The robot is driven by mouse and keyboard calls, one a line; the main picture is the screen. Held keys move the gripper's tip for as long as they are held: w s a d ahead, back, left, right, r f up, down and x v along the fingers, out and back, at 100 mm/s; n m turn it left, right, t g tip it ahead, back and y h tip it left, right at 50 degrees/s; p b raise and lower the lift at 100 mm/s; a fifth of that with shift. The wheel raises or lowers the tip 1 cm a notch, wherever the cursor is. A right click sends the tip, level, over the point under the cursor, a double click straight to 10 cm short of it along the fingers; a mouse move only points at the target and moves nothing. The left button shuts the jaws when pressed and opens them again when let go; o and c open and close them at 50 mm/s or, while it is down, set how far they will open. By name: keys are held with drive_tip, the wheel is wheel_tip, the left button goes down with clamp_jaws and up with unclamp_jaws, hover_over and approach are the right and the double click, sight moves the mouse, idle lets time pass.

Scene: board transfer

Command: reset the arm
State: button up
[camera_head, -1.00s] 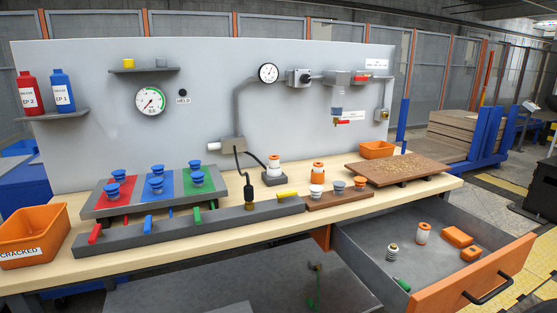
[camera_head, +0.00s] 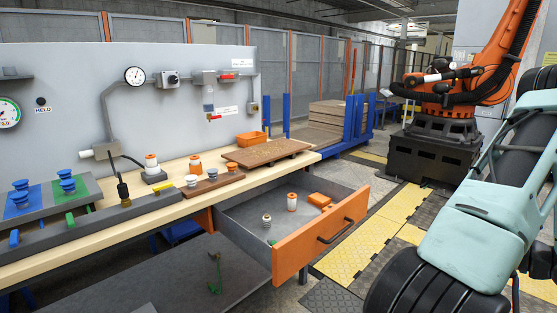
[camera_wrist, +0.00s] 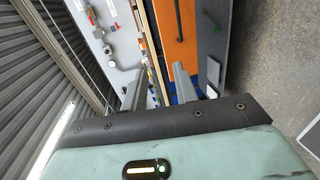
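My arm (camera_head: 465,230), pale green with black joints, fills the right side of the head view, clear of the bench. My gripper's fingertips cannot be made out there. In the wrist view my gripper (camera_wrist: 158,88) shows two grey fingers spread apart. No object is held between them; the workbench and an orange drawer front lie beyond, seen sideways.
The bench (camera_head: 130,220) carries blue-topped pieces, a brown board (camera_head: 266,153) and an orange bin (camera_head: 251,139). An open drawer (camera_head: 300,248) juts out, holding several small parts. An orange robot arm (camera_head: 490,65) stands at the back right. Yellow-marked floor lies between.

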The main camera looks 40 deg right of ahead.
drive_tip(key=w+d+f+m+g+b, duration=0.1)
drive_tip(key=w+m+g+b, duration=0.15)
drive_tip(key=w, duration=2.45)
drive_tip(key=w+a+m+g+b, duration=0.3)
drive_tip(key=w+a+m+g, duration=0.1)
drive_tip(key=w+a, duration=1.35)
drive_tip(key=s+a+f+m+g+b, duration=0.1)
drive_tip(key=s+a+g, duration=0.15)
drive_tip(key=a, duration=0.95)
drive_tip(key=s+a+m+g+b, duration=0.1)
drive_tip(key=s+a, duration=0.3)
drive_tip(key=a, duration=0.7)
drive_tip(key=s+a+f+m+g+b, duration=0.1)
drive_tip(key=s+a+g, duration=0.2)
drive_tip(key=s+a, duration=0.65)
drive_tip(key=s+a+f+m+g+b, duration=0.15)
drive_tip(key=s+a, duration=0.45)
drive_tip(key=s, duration=0.6)
wheel_tip(320, 180, up, 17)
drive_tip(key=g+p, duration=0.1)
drive_tip(key=p, duration=1.5)
drive_tip(key=shift+s+n+y, duration=0.3)
drive_tip(key=shift+s, duration=0.05)
